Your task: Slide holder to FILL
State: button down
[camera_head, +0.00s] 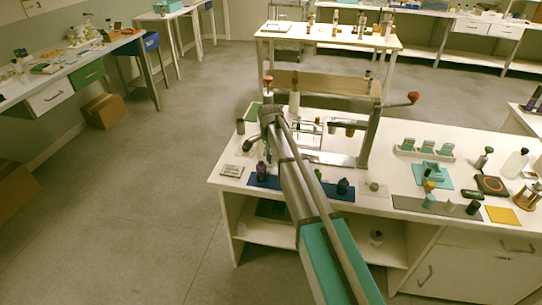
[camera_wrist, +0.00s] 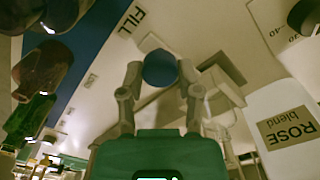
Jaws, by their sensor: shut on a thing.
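The printed word FILL (camera_wrist: 132,18) is on the pale surface up and left of the fingers. A second, smaller label (camera_wrist: 92,80) is farther left and too blurred to read. In the head view my arm reaches over the bench to the metal frame (camera_head: 370,135), and it hides the fingertips and holder.
A white bottle marked ROSE blend (camera_wrist: 285,130) stands close on the right in the wrist view. Dark bottles (camera_wrist: 42,70) are at the left. In the head view a purple bottle (camera_head: 262,170) and a dark teal bottle (camera_head: 343,186) stand on a blue mat (camera_head: 285,183).

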jog(key=shift+w+a, duration=0.25)
jog(key=shift+a, duration=0.15)
jog(key=shift+c, duration=1.5)
grip_release()
jog(key=shift+d, duration=0.1)
jog(key=shift+s, duration=0.1)
